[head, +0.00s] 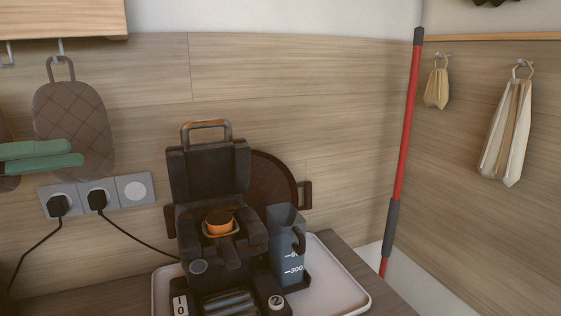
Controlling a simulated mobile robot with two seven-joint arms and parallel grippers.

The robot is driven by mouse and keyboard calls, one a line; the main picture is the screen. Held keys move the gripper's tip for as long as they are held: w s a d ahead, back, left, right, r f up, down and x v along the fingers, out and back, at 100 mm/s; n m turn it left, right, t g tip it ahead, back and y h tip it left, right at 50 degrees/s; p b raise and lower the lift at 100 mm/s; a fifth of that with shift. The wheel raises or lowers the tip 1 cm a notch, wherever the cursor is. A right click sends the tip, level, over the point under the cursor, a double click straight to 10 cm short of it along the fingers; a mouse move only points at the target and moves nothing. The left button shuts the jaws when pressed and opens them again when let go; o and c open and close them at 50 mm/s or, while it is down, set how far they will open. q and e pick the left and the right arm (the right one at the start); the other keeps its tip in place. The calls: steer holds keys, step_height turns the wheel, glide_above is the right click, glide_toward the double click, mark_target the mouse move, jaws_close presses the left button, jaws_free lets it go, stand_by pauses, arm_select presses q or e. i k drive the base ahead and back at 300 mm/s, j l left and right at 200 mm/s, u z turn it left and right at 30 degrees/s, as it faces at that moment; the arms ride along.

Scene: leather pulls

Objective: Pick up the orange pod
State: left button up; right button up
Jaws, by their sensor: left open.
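The orange pod (219,223) sits in the holder of a dark coffee machine (205,168), whose top part stands raised with a handle above it. My left gripper (77,153) shows at the left edge as two green fingers pointing right. It is open, and nothing shows between the fingers. It is left of the machine and higher in the picture than the pod, well apart from it. My right gripper is not in view.
A grey measuring jug (286,255) stands right of the machine on a white tray (345,290). A round dark tray (272,180) leans behind. Two black plugs (58,206) with cords are in the wall sockets. A red pole (408,120) leans at the right.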

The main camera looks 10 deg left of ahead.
mark_target(220, 222)
steer(key=k, duration=1.05)
